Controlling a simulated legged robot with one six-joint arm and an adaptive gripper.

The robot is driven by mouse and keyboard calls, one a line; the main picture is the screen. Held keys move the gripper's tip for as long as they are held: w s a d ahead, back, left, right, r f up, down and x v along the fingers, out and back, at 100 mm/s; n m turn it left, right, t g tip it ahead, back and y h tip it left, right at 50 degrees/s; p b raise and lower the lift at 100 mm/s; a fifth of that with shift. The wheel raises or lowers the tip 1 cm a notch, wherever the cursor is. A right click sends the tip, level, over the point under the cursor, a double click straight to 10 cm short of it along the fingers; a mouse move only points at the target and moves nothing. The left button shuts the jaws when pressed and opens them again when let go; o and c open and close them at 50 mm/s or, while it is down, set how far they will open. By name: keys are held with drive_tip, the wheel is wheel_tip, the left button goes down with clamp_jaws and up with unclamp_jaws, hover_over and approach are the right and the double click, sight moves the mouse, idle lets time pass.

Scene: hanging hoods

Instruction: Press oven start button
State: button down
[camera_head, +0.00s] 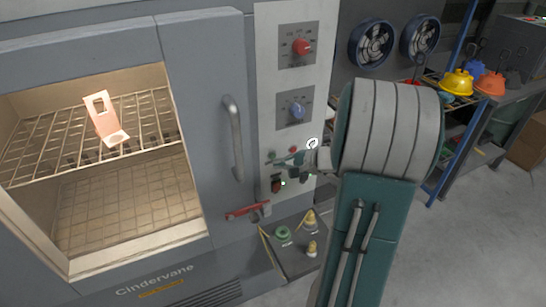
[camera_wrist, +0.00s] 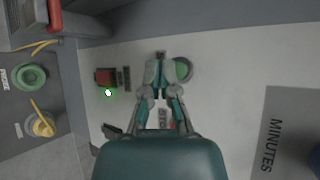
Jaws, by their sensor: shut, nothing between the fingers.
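The oven (camera_head: 200,75) has a light control panel (camera_head: 268,70) on its right side. In the wrist view a round green button (camera_wrist: 184,69) sits on the panel, just right of my fingertips and partly covered by them. My gripper (camera_wrist: 160,76) is shut and empty, its tips in front of the panel beside that button; whether they touch it I cannot tell. In the head view my gripper (camera_head: 281,160) reaches the lower panel from the right, and I cannot make out the green button there. A partly hidden label, seemingly STOP, and some red show behind my fingers.
A red switch (camera_wrist: 105,77) has a lit green lamp (camera_wrist: 108,92) beside it. A red knob (camera_head: 302,47) and a blue knob (camera_head: 297,110) sit higher.

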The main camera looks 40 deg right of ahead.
idle(0.4)
drive_tip(key=shift+w+d, duration=0.1)
drive_tip(key=shift+w, duration=0.3)
drive_tip(key=shift+w+d, duration=0.1)
drive_tip(key=shift+w, duration=0.25)
idle(0.6)
drive_tip(key=shift+s, duration=0.1)
drive_tip(key=shift+s+a+r, duration=0.1)
drive_tip(key=shift+s+a, duration=0.1)
drive_tip(key=shift+s, duration=0.5)
drive_tip(key=s, duration=0.2)
drive_tip(key=s+a, duration=0.1)
drive_tip(key=s, duration=0.2)
drive_tip(key=shift+a, duration=0.1)
idle(0.3)
drive_tip(key=shift+w, duration=0.1)
idle(0.6)
